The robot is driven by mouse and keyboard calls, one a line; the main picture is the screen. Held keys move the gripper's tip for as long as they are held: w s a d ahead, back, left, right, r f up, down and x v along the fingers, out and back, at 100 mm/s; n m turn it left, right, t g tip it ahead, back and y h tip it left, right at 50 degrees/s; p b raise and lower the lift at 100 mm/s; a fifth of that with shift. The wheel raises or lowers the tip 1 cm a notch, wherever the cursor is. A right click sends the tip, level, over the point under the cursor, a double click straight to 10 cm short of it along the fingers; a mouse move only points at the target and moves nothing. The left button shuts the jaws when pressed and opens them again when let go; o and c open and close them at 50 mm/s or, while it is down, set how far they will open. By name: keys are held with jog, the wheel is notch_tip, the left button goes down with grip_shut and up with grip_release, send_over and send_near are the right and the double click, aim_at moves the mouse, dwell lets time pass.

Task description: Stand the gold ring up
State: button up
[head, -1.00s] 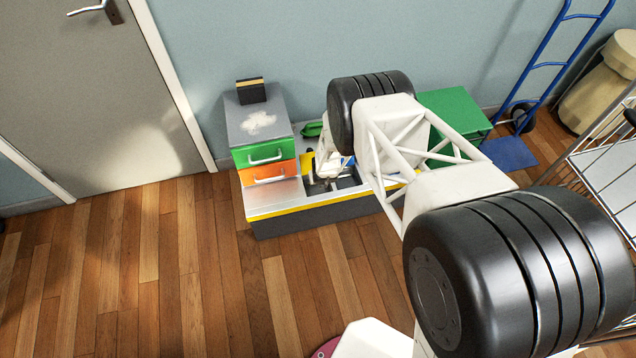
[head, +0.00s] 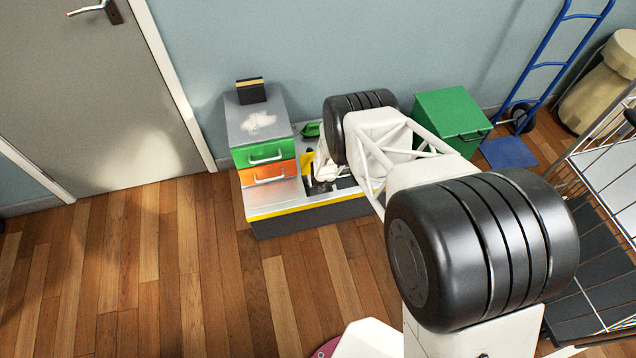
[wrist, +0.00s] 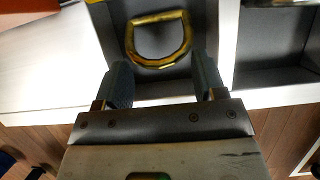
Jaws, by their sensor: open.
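The gold ring (wrist: 158,63) is a D-shaped loop in the wrist view, with its straight bar at the far side and its curve towards me. It appears to lie against the grey floor of a compartment with pale walls; I cannot tell its exact tilt. My gripper (wrist: 162,82) is open and empty. Its two dark fingers are on the near side of the ring, one towards the left and one towards the right, with the ring beyond their tips. In the head view my arm hides most of this area and I cannot make out the ring.
The grey bench (head: 310,226) has a yellow front edge. A drawer unit with green and orange drawers (head: 268,172) stands at its left, and a green object (head: 311,130) lies behind. A green bin (head: 452,115) is at the right. A pale divider (wrist: 228,45) borders the compartment.

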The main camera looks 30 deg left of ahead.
dwell(0.3)
grip_shut()
dwell(0.3)
